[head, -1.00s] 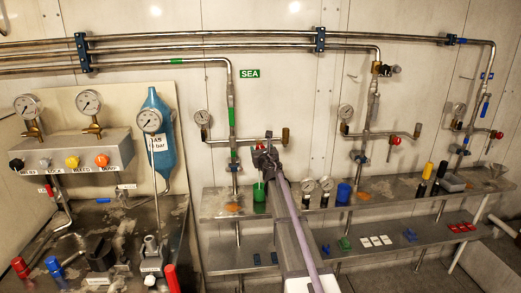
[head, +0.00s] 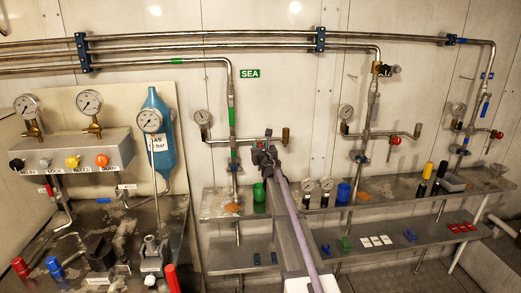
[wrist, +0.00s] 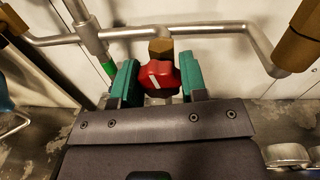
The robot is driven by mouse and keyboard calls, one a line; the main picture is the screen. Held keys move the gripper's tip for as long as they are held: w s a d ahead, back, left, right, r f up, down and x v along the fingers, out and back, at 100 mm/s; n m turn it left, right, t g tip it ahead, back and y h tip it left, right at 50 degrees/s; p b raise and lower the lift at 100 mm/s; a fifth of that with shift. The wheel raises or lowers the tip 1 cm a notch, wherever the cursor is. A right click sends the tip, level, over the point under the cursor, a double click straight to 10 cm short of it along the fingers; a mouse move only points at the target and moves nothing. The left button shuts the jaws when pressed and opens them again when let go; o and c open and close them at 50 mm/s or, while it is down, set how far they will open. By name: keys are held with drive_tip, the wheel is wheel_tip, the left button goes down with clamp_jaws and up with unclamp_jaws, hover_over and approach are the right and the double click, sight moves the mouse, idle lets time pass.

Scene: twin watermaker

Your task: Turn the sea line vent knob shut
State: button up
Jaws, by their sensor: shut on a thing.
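The red vent knob (wrist: 160,78) sits on a brass fitting (wrist: 160,48) on the sea line's branch pipe, seen in the wrist view. It has a pale mark on its face. My gripper (wrist: 160,82) has its green fingers on either side of the knob and is shut on it. In the head view my gripper (head: 264,152) is at the sea line, below the green SEA label (head: 249,73), and hides the knob there.
The sea line pipe (head: 231,103) runs down left of my gripper, with a gauge (head: 203,118) beside it. A green cup (head: 259,192) and small gauges (head: 308,186) stand on the shelf (head: 220,207) below. Another pipe branch (head: 367,110) is to the right.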

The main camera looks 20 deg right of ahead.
drive_tip(key=m, duration=0.2)
drive_tip(key=shift+m, duration=0.4)
drive_tip(key=o, duration=0.9)
drive_tip(key=v, duration=1.1)
drive_tip(key=shift+w+f+b, duration=0.1)
drive_tip(key=shift+f+b, duration=0.05)
drive_tip(key=shift+b, duration=0.15)
